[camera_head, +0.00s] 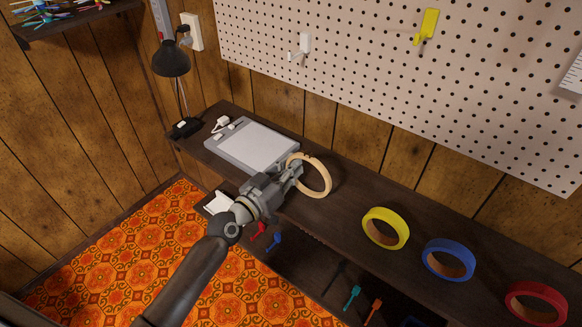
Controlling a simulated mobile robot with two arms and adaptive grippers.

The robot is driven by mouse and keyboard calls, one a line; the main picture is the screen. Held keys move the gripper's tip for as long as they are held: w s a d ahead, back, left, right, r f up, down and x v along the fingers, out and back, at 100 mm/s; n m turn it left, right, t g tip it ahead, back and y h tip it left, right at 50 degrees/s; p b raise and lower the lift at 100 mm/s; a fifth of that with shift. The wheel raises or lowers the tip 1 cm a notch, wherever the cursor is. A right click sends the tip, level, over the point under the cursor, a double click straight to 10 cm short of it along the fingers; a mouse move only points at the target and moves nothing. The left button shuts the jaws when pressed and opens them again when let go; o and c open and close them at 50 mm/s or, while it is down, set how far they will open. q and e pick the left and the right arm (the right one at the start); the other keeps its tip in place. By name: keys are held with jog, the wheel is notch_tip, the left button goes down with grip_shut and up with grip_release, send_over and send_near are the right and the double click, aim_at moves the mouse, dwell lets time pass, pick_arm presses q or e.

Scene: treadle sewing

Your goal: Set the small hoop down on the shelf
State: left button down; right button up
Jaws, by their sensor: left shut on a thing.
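The small hoop (328,182) is a pale wooden ring, seen at a tilt over the dark brown shelf (345,205). My left gripper (293,172) reaches in from the lower left and is shut on the hoop's left side. The hoop's far right edge shows over the shelf top; I cannot tell whether it touches the surface. My right gripper is not in view.
A grey-white flat device (252,146) lies left of the hoop, with a black lamp (172,62) beyond it. Yellow (370,232), blue (429,262) and red (512,300) rings lie to the right. A white pegboard (370,70) rises behind. Tool handles (352,297) show below the front edge.

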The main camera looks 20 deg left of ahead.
pick_arm(q)
jog(key=shift+f+b, duration=0.35)
jog(key=c, duration=1.5)
grip_release()
jog(key=shift+o, duration=0.2)
jog(key=shift+s+a, duration=0.1)
jog(key=shift+s, duration=0.05)
jog(key=v, duration=1.1)
jog(key=shift+s, duration=0.4)
